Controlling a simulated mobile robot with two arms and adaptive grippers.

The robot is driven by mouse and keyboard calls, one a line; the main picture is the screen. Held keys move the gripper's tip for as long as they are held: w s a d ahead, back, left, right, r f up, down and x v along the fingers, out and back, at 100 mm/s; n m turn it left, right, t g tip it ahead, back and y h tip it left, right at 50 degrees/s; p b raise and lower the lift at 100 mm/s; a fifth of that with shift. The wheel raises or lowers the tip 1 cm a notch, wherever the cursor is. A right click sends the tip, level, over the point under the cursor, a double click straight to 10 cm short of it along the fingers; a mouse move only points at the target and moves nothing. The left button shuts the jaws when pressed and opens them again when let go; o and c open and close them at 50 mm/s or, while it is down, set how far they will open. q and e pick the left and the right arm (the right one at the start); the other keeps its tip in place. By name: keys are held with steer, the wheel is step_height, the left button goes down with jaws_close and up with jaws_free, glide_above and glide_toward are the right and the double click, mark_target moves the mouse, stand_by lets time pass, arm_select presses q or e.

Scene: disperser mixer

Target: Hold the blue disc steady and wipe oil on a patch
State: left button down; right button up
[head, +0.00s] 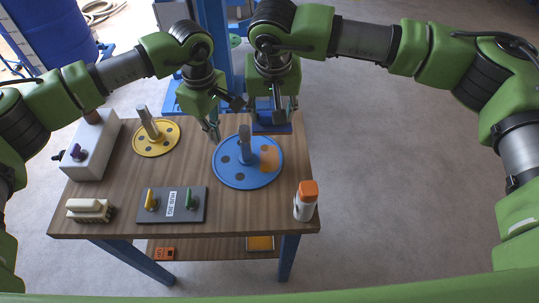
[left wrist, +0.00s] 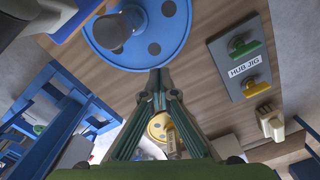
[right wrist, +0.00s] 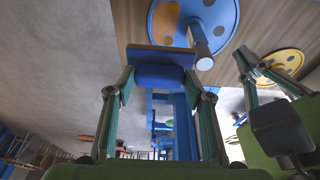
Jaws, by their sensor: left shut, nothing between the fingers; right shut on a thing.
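The blue disc (head: 230,178) lies flat on the wooden table, with a grey shaft (head: 244,146) upright at its centre and several dark spots. An orange-brown patch (head: 268,158) marks its right side; it also shows in the right wrist view (right wrist: 164,22). My left gripper (head: 215,138) is shut and empty at the disc's far-left rim; in the left wrist view its tips (left wrist: 160,74) meet the rim's edge, but contact is unclear. My right gripper (right wrist: 160,80) is shut on a blue pad (right wrist: 160,56), held beyond the disc's far rim near the table's back edge.
A yellow disc (head: 146,148) with a shaft lies at the left. A blue column (head: 212,20) rises behind the table.

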steer(key=shift+f, duration=1.1)
steer(key=shift+w, duration=0.1)
steer(key=shift+w, duration=2.1)
steer(key=shift+f, duration=0.1)
steer(key=shift+s, duration=0.1)
steer(key=shift+s+f, duration=0.15)
steer(key=shift+s, duration=2)
steer(key=shift+r, duration=1.4)
